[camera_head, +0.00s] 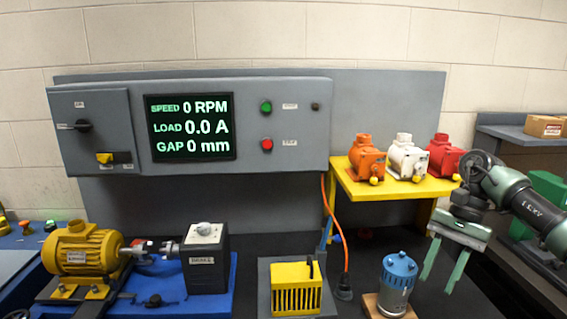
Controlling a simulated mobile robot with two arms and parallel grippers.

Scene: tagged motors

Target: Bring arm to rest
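My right gripper (445,264) hangs at the right of the head view with its two pale green fingers spread and pointing down. It is open, with nothing between the fingers. It is in front of the yellow shelf and to the right of a blue motor (398,283) on a wooden base, apart from it. My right arm comes in from the right edge. My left gripper does not show in the head view. An orange motor (367,160), a white motor (402,158) and a red motor (445,158) stand on the yellow shelf (349,186).
A yellow motor (82,249) is lined up with a dark brake block (205,262) on a blue plate. A yellow slotted cover (296,290) sits at centre front. A control panel (290,146) with a screen reads 0 RPM, 0.0 A, 0 mm. A cardboard box (544,126) stands back right.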

